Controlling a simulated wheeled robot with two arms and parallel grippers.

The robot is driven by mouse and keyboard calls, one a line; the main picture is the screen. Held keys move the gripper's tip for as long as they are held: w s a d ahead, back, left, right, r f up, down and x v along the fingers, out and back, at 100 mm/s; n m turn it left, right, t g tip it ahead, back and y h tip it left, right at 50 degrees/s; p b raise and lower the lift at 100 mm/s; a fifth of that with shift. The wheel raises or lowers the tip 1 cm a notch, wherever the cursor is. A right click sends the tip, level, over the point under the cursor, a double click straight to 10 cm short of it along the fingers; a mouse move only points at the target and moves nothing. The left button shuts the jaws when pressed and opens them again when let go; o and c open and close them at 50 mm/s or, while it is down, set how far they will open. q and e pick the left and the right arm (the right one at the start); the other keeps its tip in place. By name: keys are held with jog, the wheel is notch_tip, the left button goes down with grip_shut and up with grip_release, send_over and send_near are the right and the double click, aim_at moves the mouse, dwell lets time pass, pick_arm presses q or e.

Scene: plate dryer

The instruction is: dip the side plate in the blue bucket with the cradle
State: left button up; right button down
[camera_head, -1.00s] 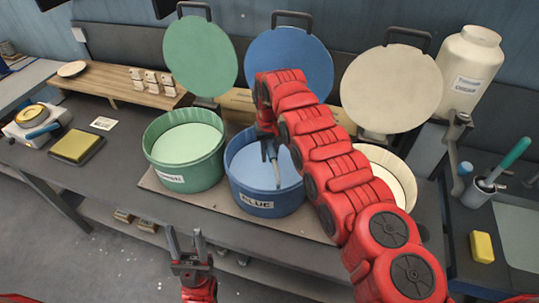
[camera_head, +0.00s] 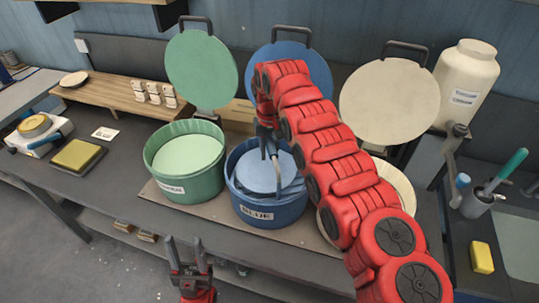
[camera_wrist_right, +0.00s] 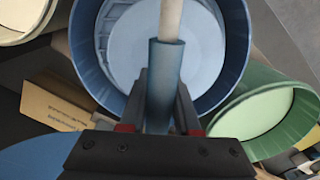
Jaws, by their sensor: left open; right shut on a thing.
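The blue bucket (camera_head: 268,213) stands open in the middle of the bench. My right gripper (camera_wrist_right: 160,92) is shut on the blue-sleeved handle of the cradle (camera_wrist_right: 166,70), above the bucket. The cradle's grey rod (camera_head: 276,172) runs down into the bucket. A light blue round disc (camera_head: 258,174) shows inside the bucket around the rod. It looks like the side plate coated blue, but I cannot be sure. Ribbed parts show beside it in the right wrist view. My left gripper (camera_head: 186,250) is open and empty in front of the bench.
The green bucket (camera_head: 182,190) stands close left. A cream bucket (camera_head: 399,180) on the right is partly hidden by my right arm. Round lids stand behind the buckets. A yellow sponge (camera_head: 482,257) and a tool cup (camera_head: 478,200) are at the right. A pale dish (camera_head: 73,78) sits far left.

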aim_at(269, 140)
jog(key=shift+r+p, duration=0.4)
jog(key=shift+r, duration=1.3)
jog(key=shift+r+p, duration=0.95)
jog(key=shift+r, duration=0.6)
jog(key=shift+r+p, duration=1)
jog(key=shift+r, duration=0.3)
